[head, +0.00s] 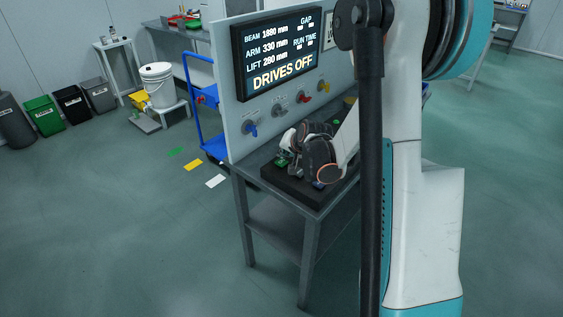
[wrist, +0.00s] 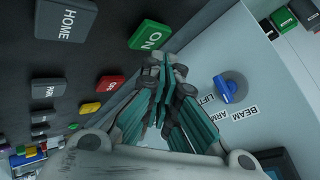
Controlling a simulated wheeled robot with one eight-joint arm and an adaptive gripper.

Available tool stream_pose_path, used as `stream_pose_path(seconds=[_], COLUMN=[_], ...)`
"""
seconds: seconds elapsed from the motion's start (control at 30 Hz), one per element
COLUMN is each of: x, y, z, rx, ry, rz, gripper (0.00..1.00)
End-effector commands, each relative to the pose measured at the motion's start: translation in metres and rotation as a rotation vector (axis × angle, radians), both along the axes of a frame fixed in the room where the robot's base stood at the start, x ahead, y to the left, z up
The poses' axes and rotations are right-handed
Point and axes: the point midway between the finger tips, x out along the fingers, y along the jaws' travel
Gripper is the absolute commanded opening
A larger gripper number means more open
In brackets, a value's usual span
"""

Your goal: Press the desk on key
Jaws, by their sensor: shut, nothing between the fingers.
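The green ON key (wrist: 150,34) shows in the wrist view on a dark key desk (wrist: 160,10). It is the key nearest my fingertips. My gripper (wrist: 168,62) is shut and empty, its fingertips beside the ON key's lower right edge in the picture. I cannot tell whether they touch it. In the head view my gripper (head: 284,160) is low over the left end of the dark desk (head: 302,191), and my arm hides most of the keys. The screen (head: 280,52) on the panel reads DRIVES OFF.
Beside the ON key are a grey HOME key (wrist: 66,18), a red OFF key (wrist: 88,109) and a grey PARK key (wrist: 46,92). The upright panel (head: 235,130) rises behind the desk, with blue (head: 251,130), red (head: 303,97) and yellow knobs. Floor is clear in front of the table.

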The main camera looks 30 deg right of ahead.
Motion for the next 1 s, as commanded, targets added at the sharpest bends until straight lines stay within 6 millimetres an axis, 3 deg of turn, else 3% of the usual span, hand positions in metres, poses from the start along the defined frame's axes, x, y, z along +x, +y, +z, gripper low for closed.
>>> stream_pose_path(seconds=[1.0], x=[-0.0002], y=[0.0001], z=[-0.0082], rx=[0.0], ry=[0.0], rz=[0.0], gripper=[0.0])
